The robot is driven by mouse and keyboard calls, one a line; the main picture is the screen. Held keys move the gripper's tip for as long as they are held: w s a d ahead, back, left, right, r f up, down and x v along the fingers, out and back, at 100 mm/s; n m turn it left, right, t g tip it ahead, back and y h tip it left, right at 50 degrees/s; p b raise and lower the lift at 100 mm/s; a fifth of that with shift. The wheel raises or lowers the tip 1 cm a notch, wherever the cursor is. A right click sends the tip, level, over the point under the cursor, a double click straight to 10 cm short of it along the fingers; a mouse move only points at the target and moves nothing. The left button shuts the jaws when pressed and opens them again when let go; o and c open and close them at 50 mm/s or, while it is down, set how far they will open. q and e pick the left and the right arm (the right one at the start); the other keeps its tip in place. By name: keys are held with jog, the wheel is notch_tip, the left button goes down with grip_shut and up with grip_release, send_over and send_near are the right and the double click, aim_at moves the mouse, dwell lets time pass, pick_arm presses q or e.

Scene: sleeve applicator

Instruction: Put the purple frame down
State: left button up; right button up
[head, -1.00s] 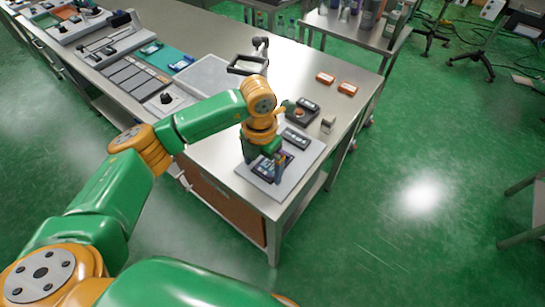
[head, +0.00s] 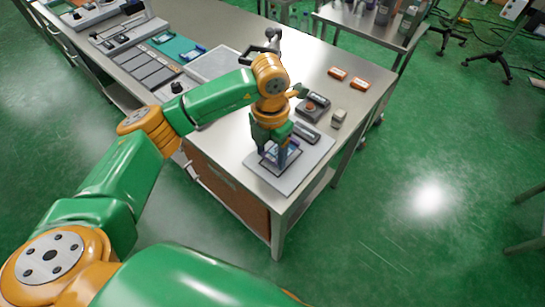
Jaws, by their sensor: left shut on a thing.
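The purple frame (head: 267,159) is a small thin rectangle with a dark purplish edge, at the front end of the steel bench in the head view. My left gripper (head: 281,158) points down over it and is shut on it. The fingers cover part of the frame. It is over a light grey board (head: 289,184); I cannot tell whether it touches the board or hangs just above. My right gripper is not in view.
A dark flat device (head: 306,133) lies on the board behind the gripper. The bench's front edge is close to the board.

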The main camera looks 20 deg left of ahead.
pick_arm(q)
jog(key=s+d+r+b, duration=0.3)
jog(key=s+d+r, duration=0.5)
jog(key=d+r, duration=0.35)
jog(key=a+f+m, duration=0.4)
jog(key=a+m, duration=0.3)
jog(key=m, duration=0.9)
jog(key=a+f+m, duration=0.3)
jog(key=a+m, duration=0.3)
jog(key=m, duration=1)
jog(key=shift+s+a+f, duration=0.3)
jog(key=shift+a+f, duration=0.05)
jog(key=shift+f, duration=0.05)
